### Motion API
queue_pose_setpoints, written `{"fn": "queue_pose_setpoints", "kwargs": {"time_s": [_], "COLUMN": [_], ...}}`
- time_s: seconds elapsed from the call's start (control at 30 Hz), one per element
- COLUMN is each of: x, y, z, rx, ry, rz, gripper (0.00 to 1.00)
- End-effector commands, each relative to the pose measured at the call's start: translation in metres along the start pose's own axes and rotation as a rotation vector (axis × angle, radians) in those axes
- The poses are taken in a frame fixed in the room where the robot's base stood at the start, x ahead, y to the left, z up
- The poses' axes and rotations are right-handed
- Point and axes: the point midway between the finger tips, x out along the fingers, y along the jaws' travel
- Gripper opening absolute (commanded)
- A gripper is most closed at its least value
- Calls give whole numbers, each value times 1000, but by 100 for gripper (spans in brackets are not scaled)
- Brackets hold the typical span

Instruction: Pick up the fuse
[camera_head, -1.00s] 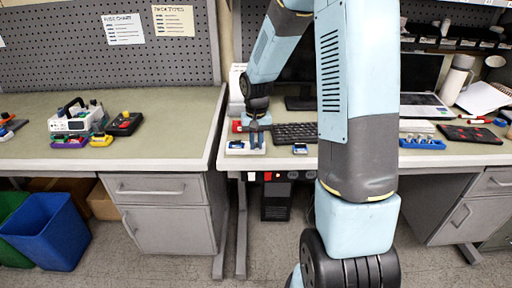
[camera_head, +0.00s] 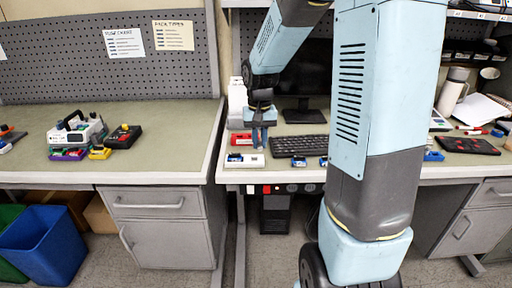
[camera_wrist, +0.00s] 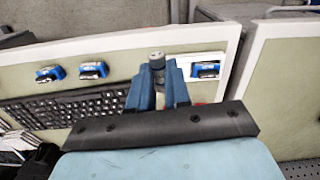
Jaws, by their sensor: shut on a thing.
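My gripper (camera_wrist: 157,85) shows at the centre of the wrist view, its blue fingers shut on a small grey cylindrical fuse (camera_wrist: 156,60). The fuse's pale round end sticks out beyond the fingertips. In the head view my gripper (camera_head: 258,140) hangs near the front of the right-hand bench, just above a white tray (camera_head: 250,162). The fuse is too small to make out there. A blue block (camera_head: 234,157) sits at the left end of the tray; it also shows in the wrist view (camera_wrist: 206,70), beside the fingers.
Two blue blocks (camera_head: 299,161) (camera_head: 323,161) lie right of the tray. A keyboard (camera_head: 299,145) and monitor (camera_head: 303,85) stand behind, and a red item (camera_head: 241,139) lies behind the tray. The left bench (camera_head: 165,150) has clear room right of its devices.

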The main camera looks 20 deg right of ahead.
Motion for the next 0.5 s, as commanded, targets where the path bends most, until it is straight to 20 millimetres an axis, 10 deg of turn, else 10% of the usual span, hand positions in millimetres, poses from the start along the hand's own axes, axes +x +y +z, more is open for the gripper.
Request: {"fn": "queue_pose_setpoints", "kwargs": {"time_s": [0.5], "x": [-38], "y": [17], "z": [78], "rx": [1], "ry": [2], "rz": [0], "gripper": [0]}}
